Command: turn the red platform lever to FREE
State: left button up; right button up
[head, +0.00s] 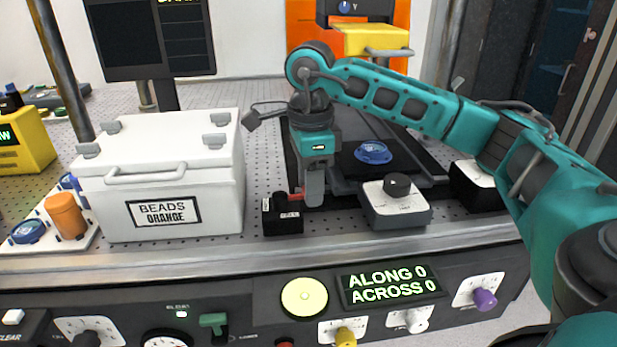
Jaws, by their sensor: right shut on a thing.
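The red platform lever (295,195) sticks up from a small black block (283,216) at the front edge of the perforated table. The block carries small white labels, too small to read. My right gripper (313,196) points down at the block's right side and is shut on the red lever. Its fingers hide part of the lever, so I cannot tell its exact position. My left gripper is not in view.
A white box labelled BEADS ORANGE (160,180) stands close to the left of the block. A grey control box with a black knob (396,203) stands close to the right. A blue round piece (373,152) lies on the dark platform behind. The front panel display (393,285) reads ALONG 0, ACROSS 0.

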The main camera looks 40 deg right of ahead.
jog(key=shift+s+m, duration=0.15)
jog(key=shift+m, duration=0.25)
jog(key=o, duration=1.1)
jog(key=shift+c, duration=0.2)
jog(key=shift+a, duration=0.1)
notch_tip(320, 180, up, 13)
jog(key=p, duration=0.4)
jog(key=shift+f, duration=0.1)
